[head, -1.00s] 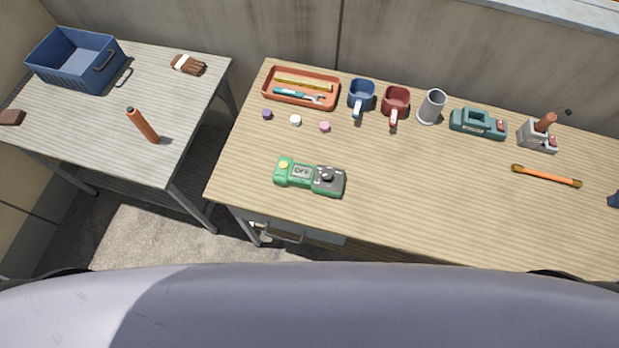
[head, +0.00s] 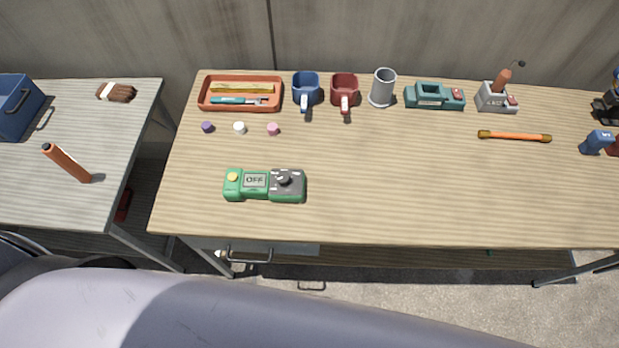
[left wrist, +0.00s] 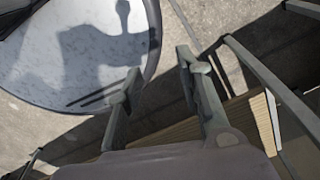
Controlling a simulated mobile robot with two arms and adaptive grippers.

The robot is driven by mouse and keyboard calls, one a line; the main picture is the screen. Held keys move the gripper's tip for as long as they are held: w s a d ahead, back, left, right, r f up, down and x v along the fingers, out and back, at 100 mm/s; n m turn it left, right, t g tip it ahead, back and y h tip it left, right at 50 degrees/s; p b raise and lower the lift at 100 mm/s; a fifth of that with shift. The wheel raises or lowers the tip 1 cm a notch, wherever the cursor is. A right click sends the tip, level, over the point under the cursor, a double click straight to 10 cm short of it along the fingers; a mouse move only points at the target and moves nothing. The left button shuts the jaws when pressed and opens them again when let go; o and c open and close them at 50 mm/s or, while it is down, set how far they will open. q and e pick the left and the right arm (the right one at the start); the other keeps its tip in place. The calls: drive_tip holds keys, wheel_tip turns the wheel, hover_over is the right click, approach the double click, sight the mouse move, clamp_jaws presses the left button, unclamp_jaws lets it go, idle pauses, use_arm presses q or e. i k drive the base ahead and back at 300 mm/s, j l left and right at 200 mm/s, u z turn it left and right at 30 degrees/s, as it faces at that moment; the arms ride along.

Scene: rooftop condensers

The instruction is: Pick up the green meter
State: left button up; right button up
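The green meter (head: 264,185) lies flat on the wooden table, left of its middle and toward the front edge. It has a yellow button, a small display reading OFF and a dark dial on a grey panel. Neither gripper shows in the head view. In the left wrist view my left gripper (left wrist: 158,72) has its two fingers apart with nothing between them. It is over the floor, beside table legs, away from the meter. My right gripper is in no view.
Behind the meter are small caps (head: 239,128), an orange tray (head: 204,95), a blue mug (head: 306,90), a red mug (head: 344,90) and a grey cup (head: 383,88). An orange-handled bar (head: 514,136) lies right. A grey table (head: 60,205) stands left. The table right of the meter is clear.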

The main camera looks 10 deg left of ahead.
sight(250, 184)
drive_tip(key=k+j+z, duration=0.4)
drive_tip(key=j, duration=0.25)
drive_tip(key=k+j+z, duration=0.45)
drive_tip(key=k+j, duration=0.15)
drive_tip(key=j, duration=0.2)
